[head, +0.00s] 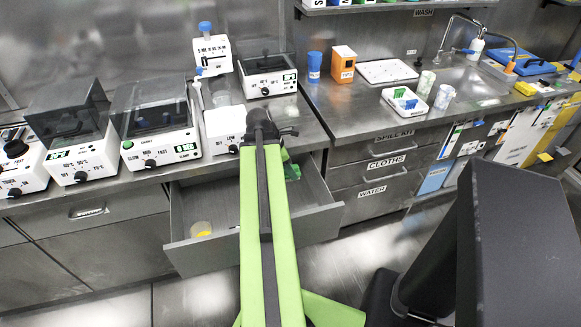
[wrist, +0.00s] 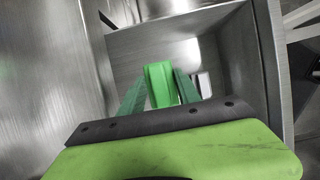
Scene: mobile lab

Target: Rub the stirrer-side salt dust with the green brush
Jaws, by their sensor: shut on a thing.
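The green brush (wrist: 158,82) is a bright green block between the two dark green fingers of my gripper (wrist: 160,88) in the wrist view. My gripper is shut on it, inside or just above an open metal drawer (wrist: 232,50). In the head view my arm covers most of the gripper; a small green part (head: 292,172) shows in the drawer, and I cannot tell whether it is brush or finger. A white bench device (head: 224,124) marked "LOW", perhaps the stirrer, stands above the drawer, partly behind my arm. I can make out no salt dust.
White lidded machines (head: 158,120) crowd the bench at left. An orange box (head: 343,64) and white tray (head: 405,103) stand right, with bare bench before them.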

